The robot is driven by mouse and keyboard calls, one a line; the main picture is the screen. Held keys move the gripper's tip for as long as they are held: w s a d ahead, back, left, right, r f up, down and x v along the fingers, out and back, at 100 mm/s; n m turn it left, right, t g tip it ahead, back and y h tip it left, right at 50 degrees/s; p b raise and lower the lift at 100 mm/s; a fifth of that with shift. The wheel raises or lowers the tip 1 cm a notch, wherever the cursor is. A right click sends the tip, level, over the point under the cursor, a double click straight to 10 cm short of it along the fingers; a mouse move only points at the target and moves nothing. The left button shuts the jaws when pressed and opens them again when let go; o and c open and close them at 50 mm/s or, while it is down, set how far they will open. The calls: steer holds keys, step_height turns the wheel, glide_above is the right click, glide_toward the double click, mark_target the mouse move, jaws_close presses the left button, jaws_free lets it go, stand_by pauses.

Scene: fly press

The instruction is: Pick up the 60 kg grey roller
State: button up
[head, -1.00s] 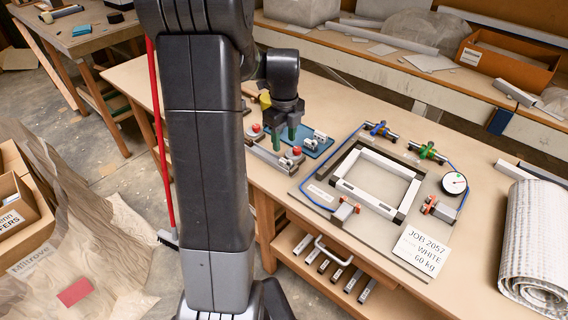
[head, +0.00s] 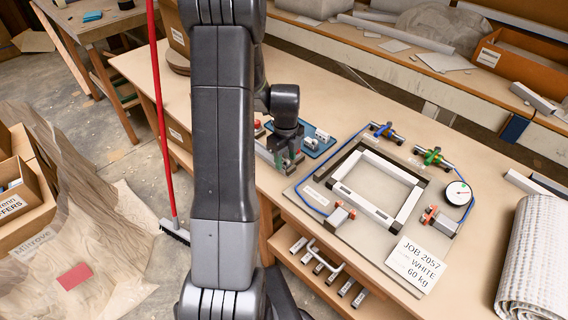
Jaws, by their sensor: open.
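My gripper (head: 288,160) points down over the bench, at the near left edge of a small blue tray (head: 321,152). Its fingers are open, and no object shows between them. Small grey-white pieces (head: 308,141) lie on the tray. They are too small for me to tell which, if any, is the 60 kg grey roller. My gripper hides part of the tray and the parts beside it. A white card (head: 415,264) reading "JOB 2057 WHITE 60 kg" lies at the near corner of a board.
The board (head: 330,243) carries a pale rectangular frame (head: 345,198), blue, green and red-marked fittings and a round gauge (head: 458,193). A shelf (head: 290,262) under the bench holds several bars. A red-handled broom (head: 160,120) is left.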

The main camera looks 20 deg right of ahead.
steer(key=shift+c, duration=0.3)
jaws_close()
